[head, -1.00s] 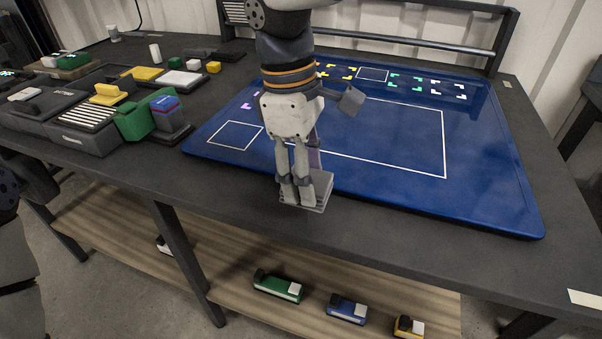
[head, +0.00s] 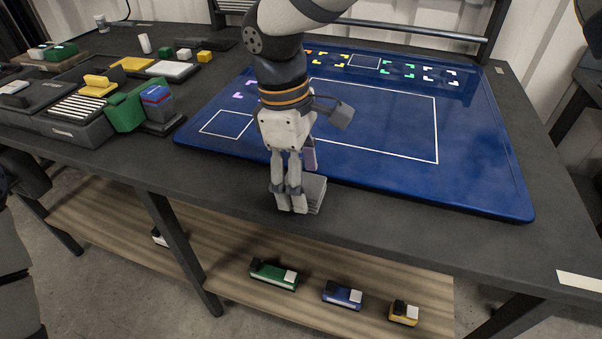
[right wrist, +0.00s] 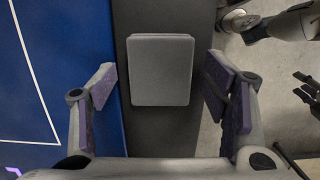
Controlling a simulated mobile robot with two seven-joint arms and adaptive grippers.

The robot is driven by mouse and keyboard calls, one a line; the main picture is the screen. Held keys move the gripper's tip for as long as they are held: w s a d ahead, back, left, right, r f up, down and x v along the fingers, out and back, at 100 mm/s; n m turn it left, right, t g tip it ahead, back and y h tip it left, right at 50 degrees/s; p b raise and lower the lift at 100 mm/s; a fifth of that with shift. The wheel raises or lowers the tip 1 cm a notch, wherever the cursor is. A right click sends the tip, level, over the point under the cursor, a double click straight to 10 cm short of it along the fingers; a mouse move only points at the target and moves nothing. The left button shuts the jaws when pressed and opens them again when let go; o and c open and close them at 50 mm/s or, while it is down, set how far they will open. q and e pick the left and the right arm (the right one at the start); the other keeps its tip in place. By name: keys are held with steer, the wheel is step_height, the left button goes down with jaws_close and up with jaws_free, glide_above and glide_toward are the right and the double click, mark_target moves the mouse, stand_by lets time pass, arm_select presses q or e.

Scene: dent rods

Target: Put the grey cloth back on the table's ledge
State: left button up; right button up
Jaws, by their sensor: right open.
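The grey cloth (head: 317,193) is a small folded rectangular pad at the bare dark front strip of the table (head: 400,230), in front of the blue mat. In the right wrist view the cloth (right wrist: 161,70) appears flat and square over that strip, with a clear gap to each finger. My right gripper (head: 290,203) points down at the cloth and partly hides it in the head view. Its purple-padded fingers (right wrist: 164,85) are spread wide, one on either side of the cloth, holding nothing.
The blue mat (head: 380,135) with white outlines fills the table behind the cloth. Dark trays and coloured blocks (head: 125,110) stand at the left. The front strip right of the cloth is clear.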

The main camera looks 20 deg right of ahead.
arm_select(q)
steer(key=shift+s+f+b, duration=0.3)
steer(key=shift+s+f, duration=0.05)
steer(key=shift+s, duration=0.05)
arm_select(e)
step_height(320, 180, up, 12)
steer(key=w+a, duration=0.1)
steer(key=shift+a+r, duration=0.15)
steer(key=shift+a, duration=0.1)
